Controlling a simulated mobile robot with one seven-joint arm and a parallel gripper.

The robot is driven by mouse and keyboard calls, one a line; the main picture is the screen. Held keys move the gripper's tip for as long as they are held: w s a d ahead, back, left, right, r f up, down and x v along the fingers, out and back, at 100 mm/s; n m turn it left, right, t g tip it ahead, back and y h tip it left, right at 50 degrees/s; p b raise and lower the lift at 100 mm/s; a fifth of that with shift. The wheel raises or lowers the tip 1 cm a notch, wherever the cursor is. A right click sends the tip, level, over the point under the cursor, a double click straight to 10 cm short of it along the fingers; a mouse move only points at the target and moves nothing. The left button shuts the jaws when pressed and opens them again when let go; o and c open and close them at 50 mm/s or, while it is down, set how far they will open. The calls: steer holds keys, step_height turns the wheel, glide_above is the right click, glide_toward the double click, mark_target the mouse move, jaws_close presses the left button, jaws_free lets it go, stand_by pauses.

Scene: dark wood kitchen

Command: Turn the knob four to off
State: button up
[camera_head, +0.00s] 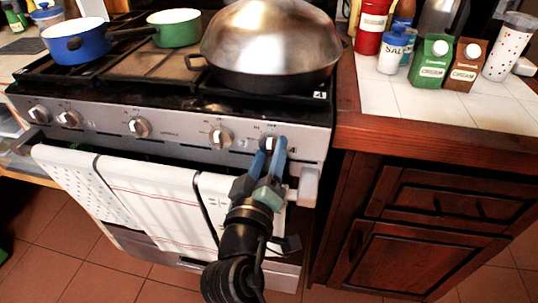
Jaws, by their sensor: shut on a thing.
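The stove's front panel (180,134) carries a row of silver knobs. My gripper (271,146) reaches up from below to the rightmost knob (270,142), with its blue fingers on either side and shut on it. The fingers cover part of this knob, so its exact turn is hard to tell. A "4" mark (319,95) shows on the cooktop's front right corner, above this knob. Another knob (221,136) sits just left of my gripper, apart from it. More knobs (139,127) are farther left.
A large domed pan (270,45) stands on the right burner; a blue pot (78,42) and green pot (175,28) stand left. Towels (150,205) hang on the oven handle, close to my arm. The counter (400,100) at right holds cartons and jars.

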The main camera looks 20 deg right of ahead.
steer(key=o, duration=1.4)
steer(key=shift+s+a, duration=0.1)
steer(key=v, duration=1.2)
steer(key=shift+s+a, duration=0.2)
steer(key=shift+s, duration=0.1)
steer(key=w+a+r+m+t+y, duration=0.1)
steer(key=w+a+r+t+y, duration=0.15)
steer(key=r, duration=0.85)
steer(key=w+a+r+m+t+y, duration=0.1)
steer(key=w+a+r+m+t, duration=0.2)
steer(key=r, duration=0.7)
steer(key=s+a+r+n+t+y+p, duration=0.1)
steer(key=s+a+r+t+y, duration=0.2)
steer(key=r, duration=0.7)
steer(key=s+a+r+n+t+y+p, duration=0.1)
steer(key=s+r+t+y, duration=0.3)
steer(key=r, duration=0.6)
steer(key=shift+h, duration=0.25)
step_height(320, 180, up, 29)
steer(key=p, duration=2.9)
steer(key=shift+w+d+f, duration=0.1)
steer(key=shift+d, duration=0.05)
